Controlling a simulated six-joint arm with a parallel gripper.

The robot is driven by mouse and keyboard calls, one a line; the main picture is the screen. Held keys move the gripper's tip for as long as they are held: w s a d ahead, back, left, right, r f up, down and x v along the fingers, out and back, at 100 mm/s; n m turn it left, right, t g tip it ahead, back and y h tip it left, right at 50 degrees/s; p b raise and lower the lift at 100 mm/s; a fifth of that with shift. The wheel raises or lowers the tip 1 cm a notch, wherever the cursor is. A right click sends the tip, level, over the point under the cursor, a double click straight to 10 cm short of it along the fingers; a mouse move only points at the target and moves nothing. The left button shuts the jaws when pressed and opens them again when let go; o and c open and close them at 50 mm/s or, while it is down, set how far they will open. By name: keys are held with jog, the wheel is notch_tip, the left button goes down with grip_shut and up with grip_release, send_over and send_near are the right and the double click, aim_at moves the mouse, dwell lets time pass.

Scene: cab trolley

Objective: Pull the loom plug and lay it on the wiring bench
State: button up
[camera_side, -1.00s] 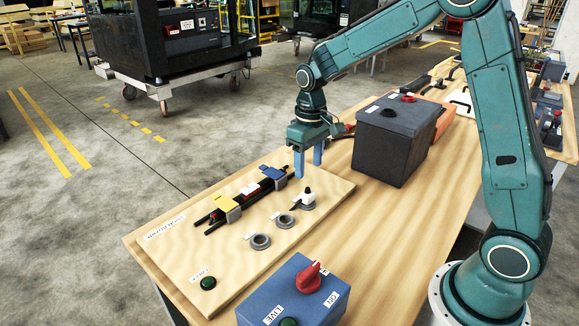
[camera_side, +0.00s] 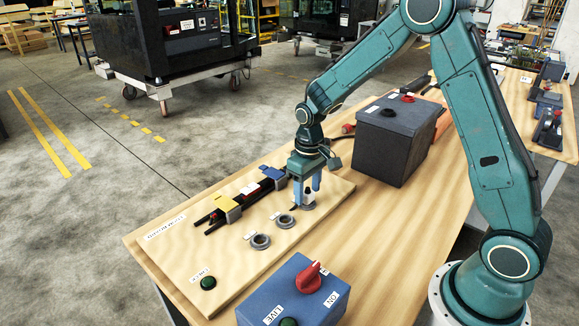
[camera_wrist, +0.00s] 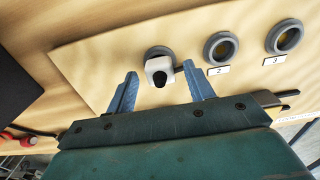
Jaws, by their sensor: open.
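The loom plug (camera_wrist: 159,71) is a white block with a dark top, seated at a grey ring socket on a pale wooden board (camera_side: 262,270). My gripper (camera_wrist: 160,69) is open, its two blue fingers on either side of the plug. The wrist view shows gaps between the fingers and the plug. In the side view my gripper (camera_side: 306,200) is low over that socket, and the fingers hide most of the plug. The board lies on a wooden bench top (camera_side: 385,235). I cannot tell which surface is the wiring bench.
Two empty ring sockets, marked 2 (camera_wrist: 221,48) and 3 (camera_wrist: 285,37), lie beside the plug. A dark grey box (camera_side: 395,140) and a blue switch box (camera_side: 295,290) flank the board.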

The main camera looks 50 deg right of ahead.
jog(key=shift+f, duration=0.5)
dwell(0.7)
grip_shut()
jog(key=shift+r, duration=0.7)
jog(key=shift+r, duration=0.35)
jog(key=shift+r, duration=0.35)
jog(key=shift+r, duration=0.35)
